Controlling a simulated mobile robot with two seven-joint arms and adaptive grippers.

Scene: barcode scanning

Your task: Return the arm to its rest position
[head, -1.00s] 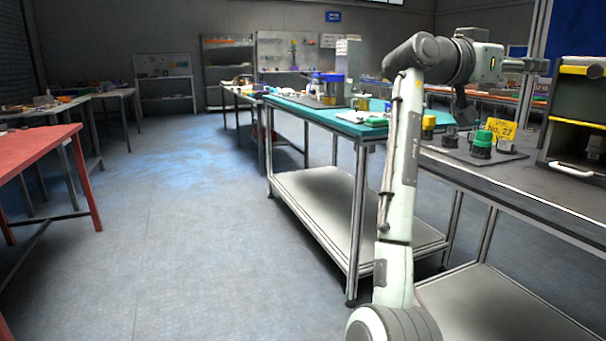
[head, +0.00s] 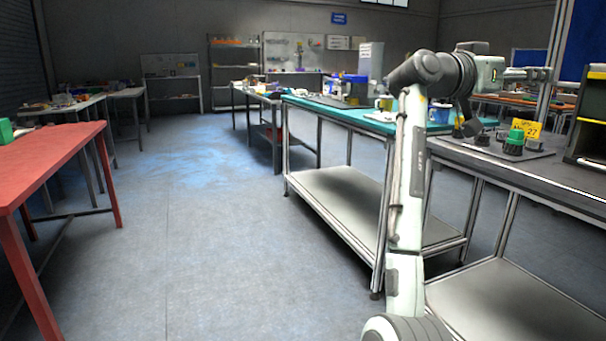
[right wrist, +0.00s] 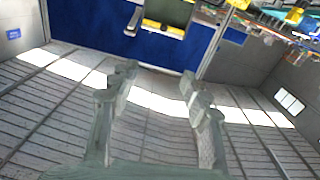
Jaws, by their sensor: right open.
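My right arm rises in the head view and bends over to the right. Its gripper (head: 528,73) points right, raised above the dark worktable (head: 560,180), with nothing in it. In the right wrist view the right gripper (right wrist: 158,85) has its two fingers spread apart with a clear gap and no object between them. My left gripper is in neither view.
A red table (head: 60,160) with a green box (head: 6,131) stands at left. A teal-topped table (head: 335,112) stands behind my arm. The dark worktable carries a green-topped part (head: 515,142) and a yellow sign (head: 527,127). The floor between is clear.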

